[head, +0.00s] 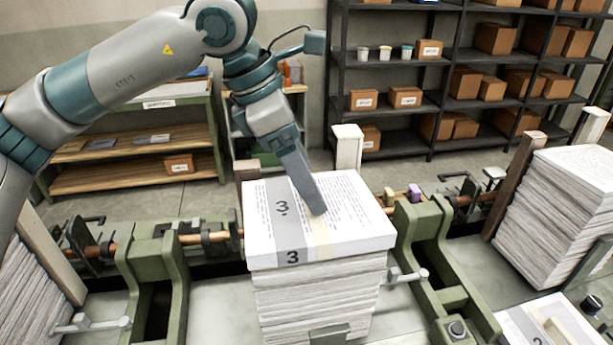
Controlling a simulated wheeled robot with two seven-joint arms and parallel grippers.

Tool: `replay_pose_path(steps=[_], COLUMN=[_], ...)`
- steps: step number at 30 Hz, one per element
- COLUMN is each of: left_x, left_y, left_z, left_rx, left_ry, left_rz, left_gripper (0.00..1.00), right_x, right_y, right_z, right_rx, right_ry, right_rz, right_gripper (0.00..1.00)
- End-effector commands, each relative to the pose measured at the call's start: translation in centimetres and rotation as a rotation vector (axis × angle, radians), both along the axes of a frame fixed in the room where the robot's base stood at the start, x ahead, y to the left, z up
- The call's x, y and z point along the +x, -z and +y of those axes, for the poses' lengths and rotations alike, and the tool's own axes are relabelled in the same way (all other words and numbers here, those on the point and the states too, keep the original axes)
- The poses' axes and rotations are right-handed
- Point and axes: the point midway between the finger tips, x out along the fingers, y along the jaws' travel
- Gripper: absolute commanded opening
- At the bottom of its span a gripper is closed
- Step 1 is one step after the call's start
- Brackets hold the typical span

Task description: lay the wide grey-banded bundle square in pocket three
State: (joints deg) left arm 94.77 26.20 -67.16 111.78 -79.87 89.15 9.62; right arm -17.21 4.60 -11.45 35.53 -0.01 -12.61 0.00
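The wide bundle (350,235) of printed white sheets has a grey band marked 3 across its left part and a pale cream strip near its middle. It lies on top of the paper stack (315,305) in the middle pocket, between two green frames, and looks slightly turned against the sheets below. My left gripper (317,210) points down, its tip at the bundle's upper face near the middle. Whether it touches is hard to tell. The fingers overlap in this view, so their opening is hidden. My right gripper is not in view.
Green frames (153,265) (425,250) with levers flank the stack. A white-topped post (347,148) stands behind it. Another tall stack (570,205) stands at right, and a bundle marked 2 (535,325) lies at lower right. Shelves (435,98) stand at the back.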

Motion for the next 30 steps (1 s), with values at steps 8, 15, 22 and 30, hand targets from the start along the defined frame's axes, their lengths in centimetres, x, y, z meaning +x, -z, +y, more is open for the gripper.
replay_pose_path(steps=[8, 15, 22, 30], left_x=[-0.2, -0.6, -0.8, -0.8], left_y=[-3.6, -7.6, -9.9, -10.3], left_z=[1.6, 3.2, 4.1, 4.2], left_rx=[-0.001, -0.003, -0.001, 0.000], left_ry=[-0.002, -0.002, -0.001, 0.000], left_rz=[-0.004, -0.003, -0.002, 0.000], left_gripper=[0.77, 0.77, 0.77, 0.77], right_x=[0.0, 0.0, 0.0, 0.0], right_y=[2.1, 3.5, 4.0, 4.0], right_z=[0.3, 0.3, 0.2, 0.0], right_rx=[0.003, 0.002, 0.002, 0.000], right_ry=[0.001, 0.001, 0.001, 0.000], right_rz=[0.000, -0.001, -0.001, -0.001], right_gripper=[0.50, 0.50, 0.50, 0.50])
